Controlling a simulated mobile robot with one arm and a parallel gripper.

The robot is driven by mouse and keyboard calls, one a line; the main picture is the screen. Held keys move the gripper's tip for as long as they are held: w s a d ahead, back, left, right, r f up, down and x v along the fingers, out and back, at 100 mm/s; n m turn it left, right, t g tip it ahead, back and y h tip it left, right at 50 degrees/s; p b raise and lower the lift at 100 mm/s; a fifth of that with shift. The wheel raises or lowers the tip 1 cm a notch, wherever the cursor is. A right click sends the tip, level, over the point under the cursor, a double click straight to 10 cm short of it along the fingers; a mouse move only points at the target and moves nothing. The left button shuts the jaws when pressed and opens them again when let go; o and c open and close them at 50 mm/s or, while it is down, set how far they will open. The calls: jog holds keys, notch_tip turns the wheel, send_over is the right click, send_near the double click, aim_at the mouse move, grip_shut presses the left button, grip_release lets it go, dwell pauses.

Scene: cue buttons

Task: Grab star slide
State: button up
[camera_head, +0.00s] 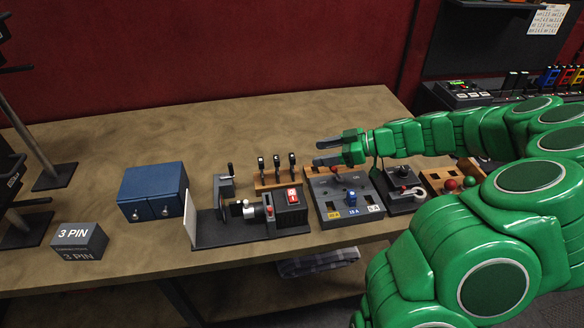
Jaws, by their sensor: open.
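My green arm reaches in from the right, and my gripper (328,152) is open above the table, its dark fingers pointing left with nothing between them. Below it stands a grey box (332,213) with a blue knob (350,195) and small yellow and white labels. The fingers are behind the blue knob and apart from it. I cannot make out a star mark on any part, so I cannot tell which thing is the star slide.
Left of the grey box are a black device (290,213) with a red switch, a wooden block with three levers (276,183), a blue cabinet (152,188) and a "3 PIN" box (80,240). A black lever unit (403,190) stands right. The table's back (180,135) is clear.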

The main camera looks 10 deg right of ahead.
aim_at(292, 170)
jog(key=shift+x, duration=3.75)
jog(key=shift+w+d+f, duration=0.1)
jog(key=shift+w, duration=0.05)
jog(key=c, duration=1.1)
jog(key=shift+c, duration=0.2)
